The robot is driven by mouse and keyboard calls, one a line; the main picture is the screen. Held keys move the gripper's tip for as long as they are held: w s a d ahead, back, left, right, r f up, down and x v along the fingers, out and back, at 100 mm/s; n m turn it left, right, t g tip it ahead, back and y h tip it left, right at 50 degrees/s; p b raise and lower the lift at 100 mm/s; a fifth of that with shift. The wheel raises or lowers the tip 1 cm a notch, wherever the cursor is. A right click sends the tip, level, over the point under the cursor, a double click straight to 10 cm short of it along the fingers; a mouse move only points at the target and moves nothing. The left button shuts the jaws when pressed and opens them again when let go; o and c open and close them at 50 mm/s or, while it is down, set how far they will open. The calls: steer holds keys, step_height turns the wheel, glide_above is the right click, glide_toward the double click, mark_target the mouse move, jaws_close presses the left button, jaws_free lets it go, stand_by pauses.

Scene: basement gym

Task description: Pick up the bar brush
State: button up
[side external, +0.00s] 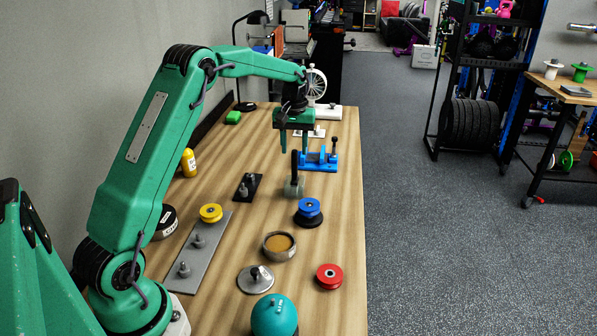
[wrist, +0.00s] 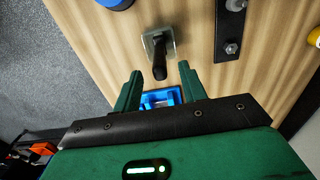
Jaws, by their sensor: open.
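The bar brush (side external: 294,186) stands on the wooden table, with an upright black handle on a grey, block-like base. In the wrist view the brush (wrist: 158,52) is just beyond the fingertips, its handle end pointing toward the gap between them. My gripper (side external: 294,144) is open and empty, pointing down above and slightly behind the brush in the side view. In the wrist view my gripper (wrist: 160,72) has both green fingers apart, with nothing between them touching either one.
A blue pulley (side external: 308,207), a round tin (side external: 279,246) and a red pulley (side external: 329,276) are nearer the camera. The table's right edge is close.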

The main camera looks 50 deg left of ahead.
steer(key=shift+f, duration=0.2)
glide_above(295, 179)
steer(key=a, duration=0.1)
steer(key=shift+w+f, duration=0.15)
steer(key=shift+f, duration=1.1)
steer(key=shift+w+f, duration=0.15)
steer(key=shift+f, duration=1.1)
steer(key=shift+c, duration=0.2)
jaws_close()
